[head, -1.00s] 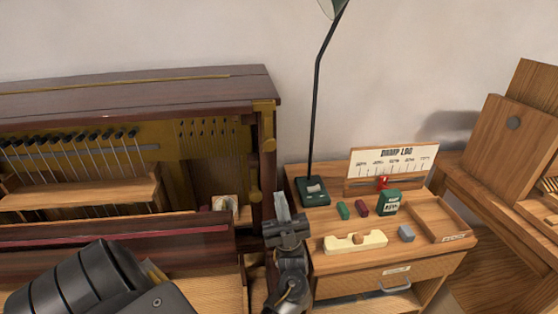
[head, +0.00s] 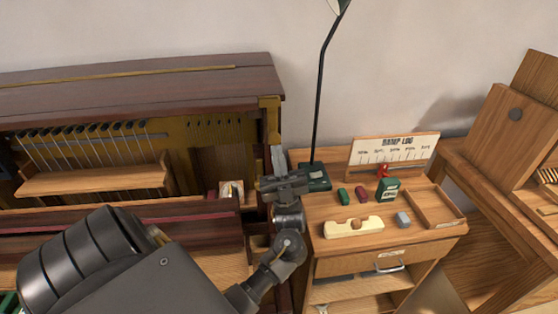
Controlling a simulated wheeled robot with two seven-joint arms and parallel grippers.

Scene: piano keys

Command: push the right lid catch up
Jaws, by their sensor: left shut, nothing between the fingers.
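The upright piano (head: 150,88) stands open at the left, with a brass bracket (head: 268,103) at the top of its right post. My left gripper (head: 277,152) is shut and empty, fingers pointing up, in front of that post. The gripper and its wrist cover the lower part of the post, so I cannot make out the right lid catch there. I cannot tell whether the fingers touch anything. My right gripper is not in view.
A wooden cabinet (head: 330,268) stands right of the piano. On it are a lamp (head: 318,110), a green box (head: 388,188), a cream block (head: 353,227) and a damp log board (head: 396,151). A wooden desk (head: 490,190) is at far right.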

